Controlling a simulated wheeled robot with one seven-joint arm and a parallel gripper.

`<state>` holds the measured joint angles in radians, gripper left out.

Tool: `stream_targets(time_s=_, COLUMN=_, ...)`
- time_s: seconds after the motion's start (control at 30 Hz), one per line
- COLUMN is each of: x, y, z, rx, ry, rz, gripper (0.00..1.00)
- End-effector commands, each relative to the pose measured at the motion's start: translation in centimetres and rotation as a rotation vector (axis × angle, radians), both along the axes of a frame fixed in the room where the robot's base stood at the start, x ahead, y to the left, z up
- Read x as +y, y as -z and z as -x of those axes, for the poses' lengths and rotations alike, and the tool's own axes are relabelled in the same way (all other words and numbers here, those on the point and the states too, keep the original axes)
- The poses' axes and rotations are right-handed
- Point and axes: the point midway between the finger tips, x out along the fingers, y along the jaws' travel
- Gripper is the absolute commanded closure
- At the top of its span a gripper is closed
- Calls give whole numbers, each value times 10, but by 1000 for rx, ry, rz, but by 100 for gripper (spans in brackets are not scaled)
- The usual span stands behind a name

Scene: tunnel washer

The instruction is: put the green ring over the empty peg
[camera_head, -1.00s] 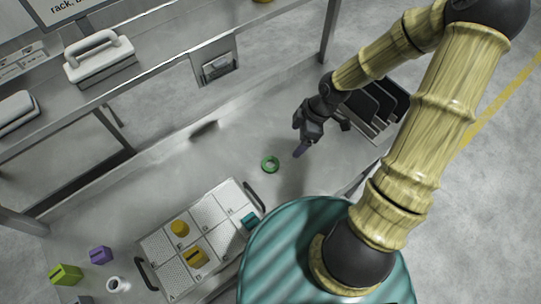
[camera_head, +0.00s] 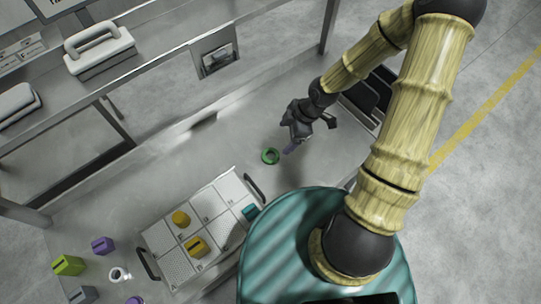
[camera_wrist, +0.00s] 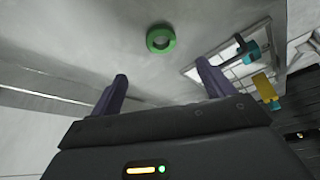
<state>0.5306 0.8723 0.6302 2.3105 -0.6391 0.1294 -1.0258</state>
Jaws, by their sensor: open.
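The green ring (camera_head: 270,156) lies flat on the grey metal table, with its hole facing up. It also shows in the wrist view (camera_wrist: 161,39), beyond the fingertips and between their lines. My gripper (camera_head: 290,148) is just right of the ring in the head view, apart from it. In the wrist view my gripper (camera_wrist: 163,82) has its two purple fingers spread with nothing between them. I cannot make out an empty peg in either view.
A white compartment tray (camera_head: 222,193) with dark handles holds yellow pieces (camera_head: 196,246) and a teal piece (camera_head: 249,212). Green (camera_head: 68,265) and purple (camera_head: 103,245) blocks and a white ring (camera_head: 119,275) lie left of it. A dark slotted rack (camera_head: 362,104) stands behind my gripper.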

Motion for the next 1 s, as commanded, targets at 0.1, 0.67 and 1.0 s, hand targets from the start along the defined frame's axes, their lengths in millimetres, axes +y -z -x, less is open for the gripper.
stream_targets(time_s=0.1, x=7, y=16, z=1, rx=1, ry=-4, rz=0, gripper=19)
stream_targets(time_s=0.67, x=25, y=61, z=0, rx=-1, ry=0, rz=0, gripper=19)
stream_targets(time_s=1.0, x=28, y=70, z=2, rx=2, ry=-2, rz=0, gripper=19)
